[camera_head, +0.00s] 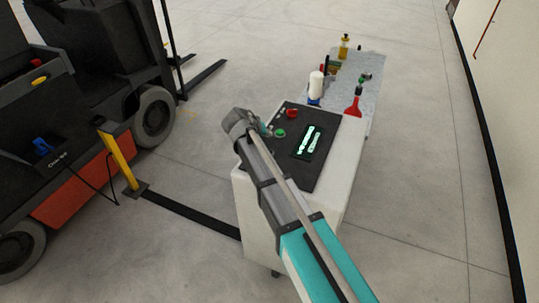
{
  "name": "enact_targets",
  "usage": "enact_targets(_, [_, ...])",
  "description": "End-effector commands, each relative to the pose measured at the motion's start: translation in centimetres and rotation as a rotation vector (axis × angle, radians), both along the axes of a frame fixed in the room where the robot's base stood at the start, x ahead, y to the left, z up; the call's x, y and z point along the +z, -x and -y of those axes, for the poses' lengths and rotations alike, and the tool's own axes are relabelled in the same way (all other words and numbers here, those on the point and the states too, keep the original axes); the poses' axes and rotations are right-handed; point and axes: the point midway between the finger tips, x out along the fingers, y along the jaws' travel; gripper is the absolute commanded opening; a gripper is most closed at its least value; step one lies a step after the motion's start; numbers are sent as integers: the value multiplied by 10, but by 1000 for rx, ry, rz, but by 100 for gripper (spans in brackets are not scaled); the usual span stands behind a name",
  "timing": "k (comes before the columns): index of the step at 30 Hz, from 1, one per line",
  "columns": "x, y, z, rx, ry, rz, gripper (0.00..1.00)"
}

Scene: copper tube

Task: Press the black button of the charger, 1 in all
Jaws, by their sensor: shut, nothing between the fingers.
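The charger (349,150) is a white cabinet with a dark sloping top panel. The panel has a red button (292,113), a green button (280,132) and a lit display (308,141). I cannot make out a black button; my arm covers the panel's left edge. My gripper (265,130) shows only in small part at the end of my arm, over the left side of the panel near the green button. It is shut and holds nothing. I cannot tell whether its tips touch the panel.
Behind the charger, a low grey table (372,68) holds a white bottle (316,86), a red bottle (354,102) and a yellow bottle (344,46). A forklift (85,85) and a yellow post (118,158) stand at the left. The floor at the right is clear.

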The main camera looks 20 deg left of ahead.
Motion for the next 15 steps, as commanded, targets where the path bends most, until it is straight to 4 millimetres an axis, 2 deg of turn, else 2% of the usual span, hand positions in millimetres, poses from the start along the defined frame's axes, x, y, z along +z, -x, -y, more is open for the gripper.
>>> enact_targets(1, [-9, 0, 0, 0, 0, 0, 0])
enact_targets(15, [-44, 0, 0, 1, 1, 0, 0])
